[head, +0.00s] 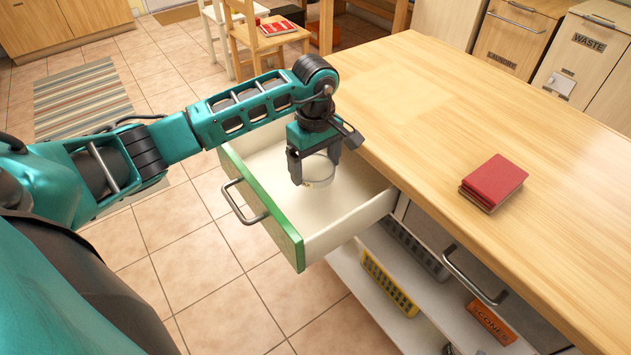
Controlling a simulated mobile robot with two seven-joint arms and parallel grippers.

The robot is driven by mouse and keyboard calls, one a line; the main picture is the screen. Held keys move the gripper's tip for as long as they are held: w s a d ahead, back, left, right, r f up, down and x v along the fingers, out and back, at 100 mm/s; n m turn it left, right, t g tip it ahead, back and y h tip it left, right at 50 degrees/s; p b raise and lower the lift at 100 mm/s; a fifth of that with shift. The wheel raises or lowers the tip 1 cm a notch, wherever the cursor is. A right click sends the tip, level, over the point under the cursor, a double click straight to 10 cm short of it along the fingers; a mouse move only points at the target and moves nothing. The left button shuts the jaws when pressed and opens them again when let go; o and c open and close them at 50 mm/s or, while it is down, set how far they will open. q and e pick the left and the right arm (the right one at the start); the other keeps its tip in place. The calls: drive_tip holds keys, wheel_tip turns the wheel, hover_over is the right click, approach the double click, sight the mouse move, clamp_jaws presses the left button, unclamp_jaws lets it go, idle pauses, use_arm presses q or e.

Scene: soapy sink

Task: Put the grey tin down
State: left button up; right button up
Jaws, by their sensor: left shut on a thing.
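My left gripper (315,169) points down inside the open drawer (318,243), which has a green front and pale inner walls. Its fingers are shut on the grey tin (319,174), a small pale round thing seen between the fingertips. The fingers hide part of the tin. I cannot tell whether the tin touches the drawer floor or hangs just above it. My right gripper is not in view.
The wooden worktop (440,110) is right of the drawer, mostly clear, with a red book-like block (494,181) on it. A yellow basket (388,284) stands on the shelf below. A chair (262,45) stands behind. Bare drawer floor surrounds the tin.

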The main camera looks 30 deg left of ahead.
sight(316, 192)
use_arm(q)
wheel_tip(316, 192, down, 6)
drive_tip(key=shift+r+b, duration=0.25)
drive_tip(key=shift+b, duration=0.05)
drive_tip(key=shift+f, duration=0.15)
drive_tip(key=o, duration=0.9)
